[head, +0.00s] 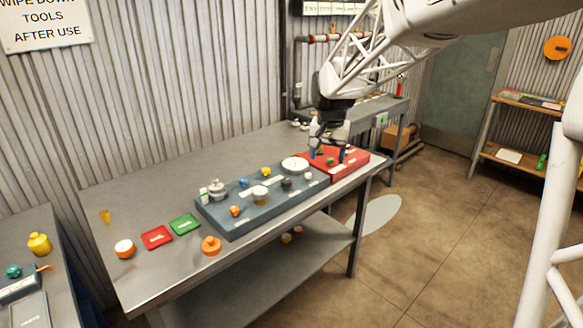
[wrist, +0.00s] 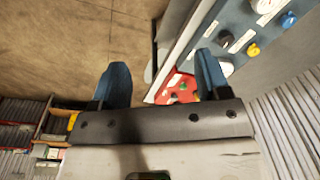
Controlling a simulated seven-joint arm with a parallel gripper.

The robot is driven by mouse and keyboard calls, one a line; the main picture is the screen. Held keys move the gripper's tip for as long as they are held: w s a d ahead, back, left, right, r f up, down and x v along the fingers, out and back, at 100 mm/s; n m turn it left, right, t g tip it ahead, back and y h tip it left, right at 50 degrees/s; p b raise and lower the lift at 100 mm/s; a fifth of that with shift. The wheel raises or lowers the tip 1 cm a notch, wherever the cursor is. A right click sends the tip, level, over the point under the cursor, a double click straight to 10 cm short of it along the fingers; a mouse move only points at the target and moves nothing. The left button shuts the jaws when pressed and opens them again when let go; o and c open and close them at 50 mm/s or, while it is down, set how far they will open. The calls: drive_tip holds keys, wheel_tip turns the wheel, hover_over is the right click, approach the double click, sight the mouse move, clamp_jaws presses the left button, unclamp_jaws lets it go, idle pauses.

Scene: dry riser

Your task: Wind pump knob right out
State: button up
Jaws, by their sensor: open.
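My gripper (head: 327,153) is open and hangs over the red panel (head: 358,164) at the right end of the bench. The red panel, also in the wrist view (wrist: 167,95), bears a green knob (head: 330,161) and a pale knob (head: 336,175). A blue-grey panel (head: 234,232) beside it carries several knobs: orange (head: 235,211), blue (head: 243,183), yellow (head: 266,171) and black (head: 286,184), and a white dial (head: 295,164). The labels are too small to read, so I cannot tell which knob is the pump's.
On the bench (head: 130,284) left of the panels lie a green tray (head: 184,224), a red tray (head: 157,237), an orange knob-like piece (head: 211,246) and a white-topped orange piece (head: 124,249). A corrugated wall (head: 180,90) stands behind. The bench's left part has free room.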

drive_tip(key=w+a+f, duration=0.3)
drive_tip(key=w, duration=0.2)
drive_tip(key=w+a+f, duration=0.3)
drive_tip(key=w, duration=0.3)
drive_tip(key=m+g, duration=0.1)
hover_over(286, 180)
wheel_tip(286, 180, down, 8)
drive_tip(key=shift+r, duration=0.2)
drive_tip(key=shift+s, duration=0.1)
drive_tip(key=shift+d+f, duration=0.1)
drive_tip(key=shift+f, duration=3.8)
drive_tip(key=c, duration=0.9)
drive_tip(key=shift+c, duration=0.2)
